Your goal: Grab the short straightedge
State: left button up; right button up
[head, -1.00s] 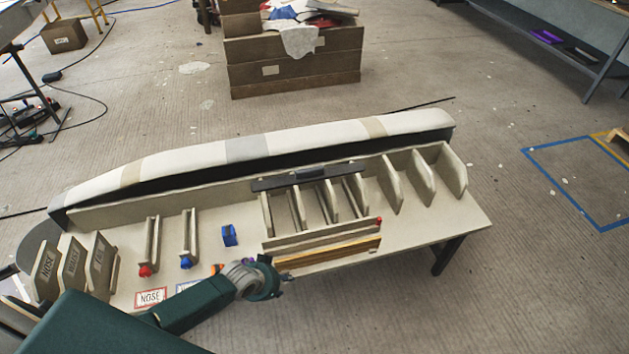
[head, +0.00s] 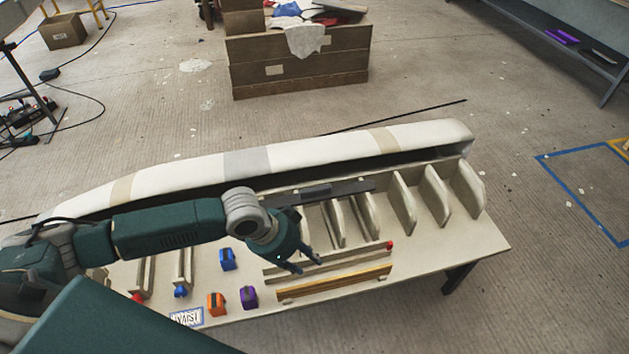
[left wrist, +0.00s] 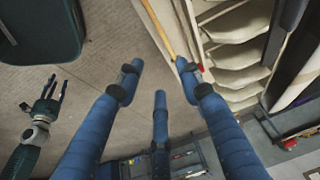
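A dark straightedge with a raised grip (head: 318,191) lies across the tops of the pale ribs at the back of the bench. It appears to be the short straightedge. My left forearm and hand are close to its left part. In the left wrist view a dark bar (left wrist: 288,28) at the upper right appears to be the same piece. My left gripper (head: 308,265) is open and empty, in front of the ribs and nearer the bench's front. Its spread blue fingers (left wrist: 160,75) show with nothing between them. My right gripper (left wrist: 48,95) appears open and empty in the left wrist view.
A wooden strip (head: 335,284) lies along the bench front. Blue (head: 227,259), orange (head: 216,304) and purple (head: 249,297) blocks stand left of it. Upright ribs (head: 436,196) stand at right; a long pale mould (head: 300,153) runs behind. The bench's right front (head: 450,245) is clear.

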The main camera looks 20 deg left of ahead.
aim_at(324, 193)
jog(key=i+j, duration=0.3)
jog(key=i, duration=0.2)
jog(key=i+j, duration=0.3)
jog(key=i, duration=0.15)
